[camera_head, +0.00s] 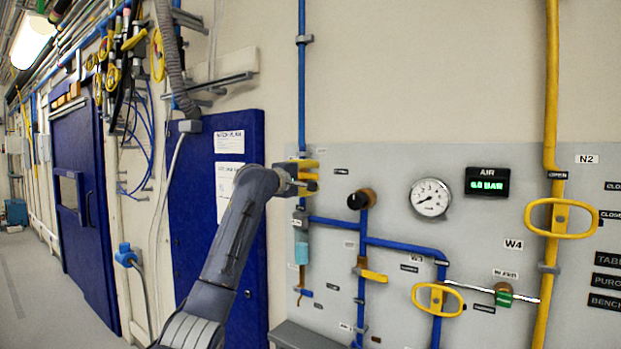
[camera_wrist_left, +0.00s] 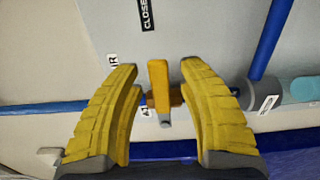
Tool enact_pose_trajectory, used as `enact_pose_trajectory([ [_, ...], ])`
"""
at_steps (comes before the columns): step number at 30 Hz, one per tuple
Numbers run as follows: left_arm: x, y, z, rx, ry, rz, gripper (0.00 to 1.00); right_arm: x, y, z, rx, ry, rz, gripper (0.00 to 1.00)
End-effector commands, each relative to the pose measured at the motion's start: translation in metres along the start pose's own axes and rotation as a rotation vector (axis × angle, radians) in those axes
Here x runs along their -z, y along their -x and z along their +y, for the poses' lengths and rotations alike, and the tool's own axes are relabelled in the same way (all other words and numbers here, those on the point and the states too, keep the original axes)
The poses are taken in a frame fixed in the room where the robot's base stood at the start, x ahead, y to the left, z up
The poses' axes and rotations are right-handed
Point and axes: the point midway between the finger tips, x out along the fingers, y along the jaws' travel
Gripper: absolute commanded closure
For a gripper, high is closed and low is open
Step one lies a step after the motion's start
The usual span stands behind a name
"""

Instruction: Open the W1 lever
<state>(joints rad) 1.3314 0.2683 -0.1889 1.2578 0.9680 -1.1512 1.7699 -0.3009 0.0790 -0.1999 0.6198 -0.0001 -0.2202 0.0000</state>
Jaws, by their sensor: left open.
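A short yellow-orange lever (camera_wrist_left: 159,84) on a blue pipe (camera_wrist_left: 45,107) shows in the left wrist view, between my two yellow fingers. A small label beside it is too partly covered to read surely. My left gripper (camera_wrist_left: 160,100) is open around the lever, with a gap on both sides. In the head view my left gripper (camera_head: 312,177) is at the upper left of the grey panel, by the vertical blue pipe, and hides most of the lever there. A black "CLOSE" label (camera_wrist_left: 145,14) sits above the lever in the wrist view. My right gripper is not in view.
The grey panel (camera_head: 470,185) also carries a pressure gauge (camera_head: 430,198), a black knob (camera_head: 358,200), another yellow lever (camera_head: 373,276) and two oval yellow handles (camera_head: 438,299) (camera_head: 562,204). A pale blue cylinder (camera_head: 301,250) hangs just below my gripper. A blue door (camera_head: 190,220) stands left.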

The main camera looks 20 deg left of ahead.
Motion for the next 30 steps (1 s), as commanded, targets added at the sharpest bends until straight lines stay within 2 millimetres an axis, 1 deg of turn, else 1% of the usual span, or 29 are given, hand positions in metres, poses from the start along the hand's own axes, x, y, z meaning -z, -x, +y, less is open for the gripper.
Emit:
enact_pose_trajectory([
  [7,-0.0001,-0.0003,0.0,0.0,-0.001,0.0,0.6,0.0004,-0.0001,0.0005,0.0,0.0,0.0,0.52],
  [8,-0.0001,-0.0003,0.0,0.0,-0.001,0.0,0.57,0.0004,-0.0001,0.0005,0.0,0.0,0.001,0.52],
  [19,0.0001,-0.0002,-0.0002,0.001,-0.001,0.0,1.0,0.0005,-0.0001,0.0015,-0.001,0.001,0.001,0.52],
  [30,0.0002,-0.0002,-0.0003,0.0,-0.003,0.001,1.0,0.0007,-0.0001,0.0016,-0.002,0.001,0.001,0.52],
])
